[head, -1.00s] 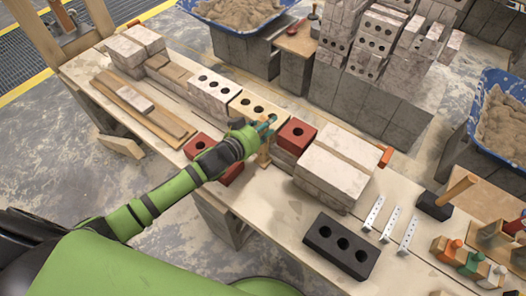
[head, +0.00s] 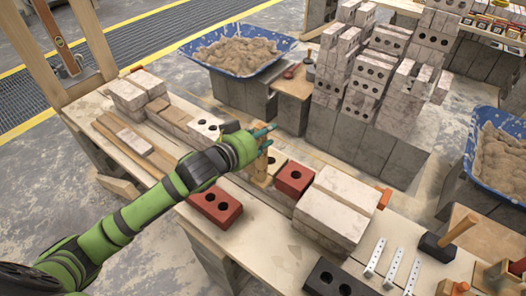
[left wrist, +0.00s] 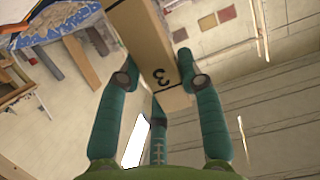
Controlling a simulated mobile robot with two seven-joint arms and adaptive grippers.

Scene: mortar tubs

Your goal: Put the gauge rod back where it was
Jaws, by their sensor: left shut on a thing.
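The gauge rod is a pale wooden bar with a black 3 near one end. In the left wrist view the rod (left wrist: 146,38) runs up between the teal fingers of my left gripper (left wrist: 160,80), which are shut on it. In the head view my left gripper (head: 263,137) is above the brick row, and a short length of the rod (head: 259,171) shows below it. The rod hides part of a cream brick (head: 276,166) behind it. I cannot tell whether its lower end touches anything. My right gripper is not in view.
A red brick (head: 294,179) and a pale block stack (head: 338,205) stand right of the rod. Another red brick (head: 216,207) lies near the bench front. Planks (head: 135,141) lie at left. Metal strips (head: 393,268) and a mallet (head: 440,245) are at right. A mortar tub (head: 238,48) stands behind.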

